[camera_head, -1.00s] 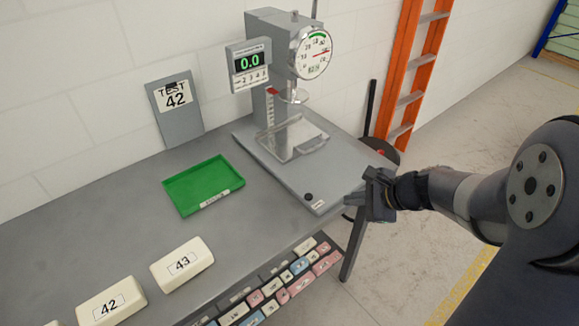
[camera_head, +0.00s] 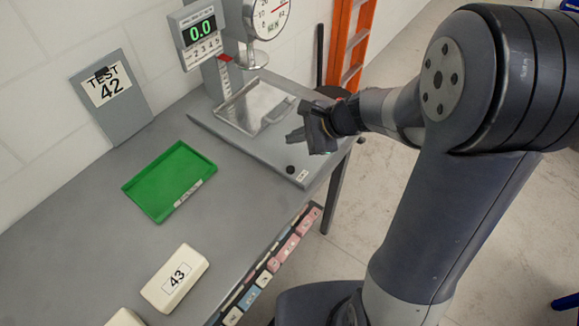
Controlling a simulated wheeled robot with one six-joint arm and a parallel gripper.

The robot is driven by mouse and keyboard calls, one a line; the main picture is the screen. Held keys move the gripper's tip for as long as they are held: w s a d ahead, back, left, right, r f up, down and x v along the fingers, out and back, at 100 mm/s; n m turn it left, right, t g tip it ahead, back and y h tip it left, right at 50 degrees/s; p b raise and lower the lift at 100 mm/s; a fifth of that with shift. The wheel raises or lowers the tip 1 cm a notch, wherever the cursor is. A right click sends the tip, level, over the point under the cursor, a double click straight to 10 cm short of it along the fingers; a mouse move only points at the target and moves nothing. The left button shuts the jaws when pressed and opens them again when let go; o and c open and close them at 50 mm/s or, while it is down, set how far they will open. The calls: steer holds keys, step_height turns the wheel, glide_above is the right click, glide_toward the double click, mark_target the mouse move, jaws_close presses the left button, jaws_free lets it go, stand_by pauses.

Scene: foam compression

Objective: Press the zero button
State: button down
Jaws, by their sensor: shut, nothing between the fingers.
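The zero button (camera_head: 290,169) is a small round black button on the front corner of the grey tester base (camera_head: 262,150), beside a small white label (camera_head: 302,175). My gripper (camera_head: 294,135) is shut and empty. It appears above the base, up and slightly right of the button in the picture, and apart from it. Its exact height over the base is hard to tell. The button is not covered. The tester's display (camera_head: 201,30) reads 0.0 in green, and the dial gauge (camera_head: 269,14) is cut off by the top edge.
A metal tray (camera_head: 258,104) sits on the tester under the round press plate (camera_head: 252,60). A green tray (camera_head: 170,181), foam block 43 (camera_head: 175,278) and a TEST 42 clipboard (camera_head: 112,97) are on the left. An orange ladder (camera_head: 350,45) stands behind.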

mark_target(295, 169)
steer(key=shift+f+b, duration=3.7)
steer(key=shift+f, duration=0.7)
steer(key=shift+f+b, duration=0.4)
steer(key=shift+b, duration=0.1)
steer(key=shift+f+b, duration=0.4)
steer(key=shift+f, duration=0.05)
steer(key=shift+r, duration=0.15)
steer(key=shift+r+p, duration=0.7)
steer(key=shift+r, duration=0.05)
step_height(295, 169, up, 5)
steer(key=p, duration=0.4)
